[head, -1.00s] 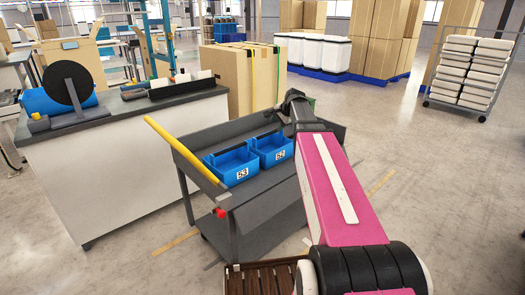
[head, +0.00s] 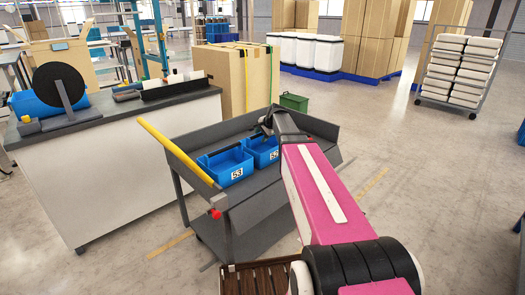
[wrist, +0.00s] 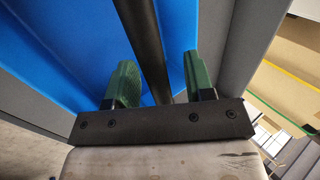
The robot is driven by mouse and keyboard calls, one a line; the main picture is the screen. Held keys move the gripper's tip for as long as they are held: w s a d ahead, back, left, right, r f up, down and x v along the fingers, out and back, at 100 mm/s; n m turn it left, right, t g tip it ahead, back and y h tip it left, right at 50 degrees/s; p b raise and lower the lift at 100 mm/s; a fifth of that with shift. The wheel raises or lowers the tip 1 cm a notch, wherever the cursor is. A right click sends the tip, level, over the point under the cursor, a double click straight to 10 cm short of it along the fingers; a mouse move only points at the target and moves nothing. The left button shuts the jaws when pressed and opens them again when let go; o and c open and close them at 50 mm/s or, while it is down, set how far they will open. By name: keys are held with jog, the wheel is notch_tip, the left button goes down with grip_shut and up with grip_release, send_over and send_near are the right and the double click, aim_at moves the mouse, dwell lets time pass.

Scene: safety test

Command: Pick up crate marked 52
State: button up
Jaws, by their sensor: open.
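The blue crate marked 52 (head: 258,151) stands on the top shelf of a grey cart, and my arm covers its right part and some of its label. My gripper (wrist: 158,72) is open, with its two green fingers on either side of a dark bar (wrist: 143,25), which looks like the crate's handle. The fingers are apart from each other, and a gap shows on both sides of the bar. Blue crate wall (wrist: 85,40) fills the left of the wrist view. The fingertips are hidden in the head view.
The blue crate marked 53 (head: 224,165) stands close on the left of it. The grey cart (head: 255,199) has a yellow handle bar (head: 175,150). A white counter (head: 130,160) stands left of the cart. A green box (head: 293,102) lies behind. Floor to the right is open.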

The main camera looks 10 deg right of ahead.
jog(key=shift+w+a+f, duration=0.2)
jog(key=shift+w+f, duration=0.05)
jog(key=shift+f, duration=0.25)
grip_shut()
jog(key=shift+r, duration=0.1)
